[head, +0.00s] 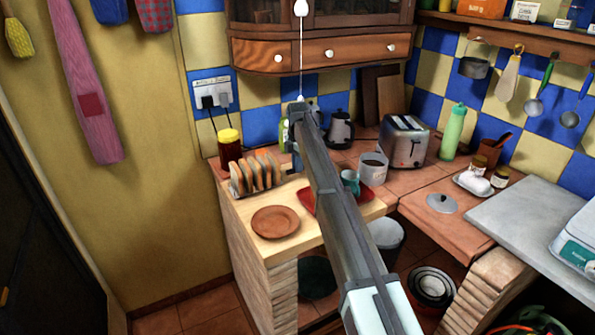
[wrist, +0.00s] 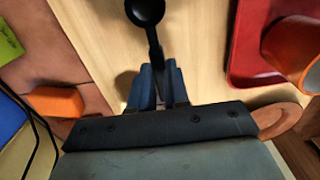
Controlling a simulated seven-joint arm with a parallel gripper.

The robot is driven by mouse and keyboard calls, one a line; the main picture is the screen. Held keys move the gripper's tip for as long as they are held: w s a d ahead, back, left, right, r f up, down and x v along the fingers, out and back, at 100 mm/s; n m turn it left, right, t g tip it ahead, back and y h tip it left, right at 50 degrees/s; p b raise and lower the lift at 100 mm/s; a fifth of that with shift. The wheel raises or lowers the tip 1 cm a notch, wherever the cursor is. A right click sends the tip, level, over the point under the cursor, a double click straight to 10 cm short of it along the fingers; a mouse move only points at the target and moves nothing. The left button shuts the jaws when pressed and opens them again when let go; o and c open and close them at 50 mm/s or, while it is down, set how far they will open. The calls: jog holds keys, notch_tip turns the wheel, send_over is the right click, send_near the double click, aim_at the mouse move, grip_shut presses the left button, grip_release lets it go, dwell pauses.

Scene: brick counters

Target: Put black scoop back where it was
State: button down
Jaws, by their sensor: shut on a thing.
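The black scoop (wrist: 146,12) shows at the top of the wrist view, with its round bowl pointing away from me and its thin handle running back between my fingers. My gripper (wrist: 158,72) is shut on that handle, above a pale wooden surface (wrist: 195,40). In the head view my gripper (head: 291,152) is beside the toast rack, above the wooden counter top, partly hidden by my own arm. I cannot make out the scoop in the head view.
Near my gripper are a toast rack (head: 238,187), a yellow-lidded jar (head: 230,150), a terracotta plate (head: 275,221) and a red tray (head: 369,193) with a teal mug (head: 350,181). A toaster (head: 405,142) stands behind. Utensils, including a ladle (head: 534,106), hang from the right-hand shelf.

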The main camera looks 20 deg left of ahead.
jog(key=shift+f, duration=1.35)
jog(key=shift+f, duration=0.1)
jog(key=c, duration=1.1)
grip_release()
notch_tip(320, 180, up, 12)
